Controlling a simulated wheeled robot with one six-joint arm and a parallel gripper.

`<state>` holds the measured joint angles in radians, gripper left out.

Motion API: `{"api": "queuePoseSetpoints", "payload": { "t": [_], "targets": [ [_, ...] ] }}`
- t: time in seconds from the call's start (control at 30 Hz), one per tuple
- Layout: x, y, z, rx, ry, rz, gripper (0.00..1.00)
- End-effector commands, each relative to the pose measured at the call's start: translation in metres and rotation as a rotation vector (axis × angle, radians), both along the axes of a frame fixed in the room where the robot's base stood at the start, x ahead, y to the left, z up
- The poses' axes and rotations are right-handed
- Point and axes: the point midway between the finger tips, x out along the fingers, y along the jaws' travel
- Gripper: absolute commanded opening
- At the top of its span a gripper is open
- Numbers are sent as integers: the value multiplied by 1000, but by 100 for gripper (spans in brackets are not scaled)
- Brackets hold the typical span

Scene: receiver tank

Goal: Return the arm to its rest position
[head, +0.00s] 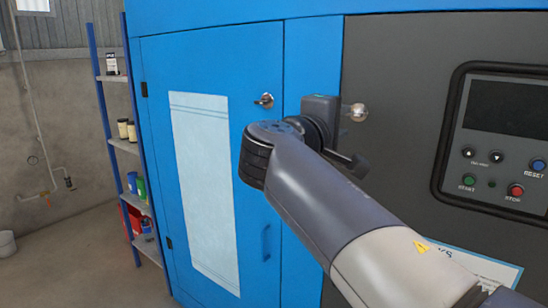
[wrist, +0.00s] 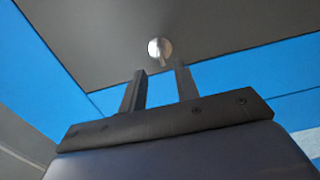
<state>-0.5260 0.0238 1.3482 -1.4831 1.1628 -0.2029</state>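My arm reaches in from the lower right in the head view, stretched toward the blue machine. My gripper (head: 340,110) is close to the machine front, its fingers largely hidden behind the wrist. In the wrist view my gripper (wrist: 159,70) shows two dark fingers standing apart with nothing between them. A round silver knob (wrist: 159,48) appears just beyond the fingertips. The knob also shows in the head view (head: 357,112), on the dark panel right beside my gripper. I cannot tell whether a finger touches it.
The blue cabinet door (head: 255,160) is shut, with a keyed lock (head: 264,100) and a handle (head: 266,243). A control panel (head: 500,135) with buttons is at right. A shelf (head: 125,146) with containers stands at left.

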Motion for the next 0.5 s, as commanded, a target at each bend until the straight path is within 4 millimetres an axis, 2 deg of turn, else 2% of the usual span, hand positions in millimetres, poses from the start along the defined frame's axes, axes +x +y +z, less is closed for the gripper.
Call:
{"api": "queuePoseSetpoints", "payload": {
  "t": [0.1,0.3,0.5],
  "targets": [
    [-15,11,0,1,-1,3,30],
    [-32,22,0,0,-1,0,30],
    [-7,3,0,1,1,-7,30]
  ]
}}
